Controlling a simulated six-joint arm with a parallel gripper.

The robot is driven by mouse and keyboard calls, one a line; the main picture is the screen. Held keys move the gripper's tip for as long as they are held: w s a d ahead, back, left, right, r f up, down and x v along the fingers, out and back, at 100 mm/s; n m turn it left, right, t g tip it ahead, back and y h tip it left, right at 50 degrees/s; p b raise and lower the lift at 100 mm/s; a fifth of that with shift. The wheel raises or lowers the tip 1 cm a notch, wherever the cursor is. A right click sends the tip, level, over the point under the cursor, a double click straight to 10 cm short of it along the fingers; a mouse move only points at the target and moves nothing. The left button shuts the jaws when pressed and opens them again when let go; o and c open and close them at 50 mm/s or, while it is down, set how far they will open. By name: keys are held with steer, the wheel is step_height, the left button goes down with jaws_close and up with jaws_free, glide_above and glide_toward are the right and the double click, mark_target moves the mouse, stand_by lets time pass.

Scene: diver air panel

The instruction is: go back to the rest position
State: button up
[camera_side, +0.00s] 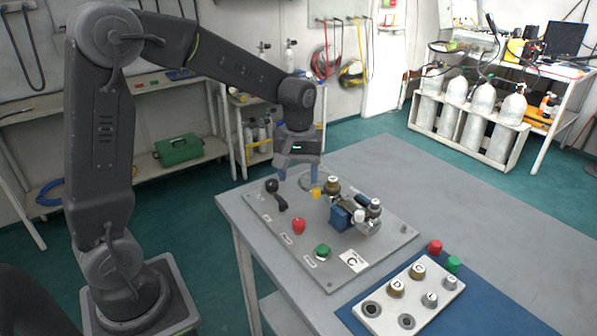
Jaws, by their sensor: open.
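My gripper (297,176) hangs from the arm above the far left part of the grey panel (345,268), its fingers pointing down. Its jaws are apart and I see nothing held between them. Below it the panel carries a black-knobbed lever (277,193), a red knob (299,226), a green knob (322,251) and a blue valve block (341,216) with metal fittings. A brass knob (332,186) and a small yellow part (316,193) are close to the right of the gripper. Whether the fingers touch anything is too small to tell.
A white tray (385,328) with brass and grey caps stands on a blue mat (470,318) at the front right. A red cap (435,246) and a green cap (453,263) lie beside it. The table's far right (400,165) is clear.

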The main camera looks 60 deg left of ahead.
steer(key=s+d+r+m+t, duration=0.2)
steer(key=s+d+r+m, duration=0.1)
steer(key=s, duration=0.6)
steer(key=s+d+r+m+t, duration=0.3)
steer(key=s+d+r+m, duration=0.1)
steer(key=s, duration=0.5)
steer(key=shift+d+r+m+t, duration=0.15)
steer(key=shift+r+m+t, duration=0.25)
steer(key=shift+m, duration=0.8)
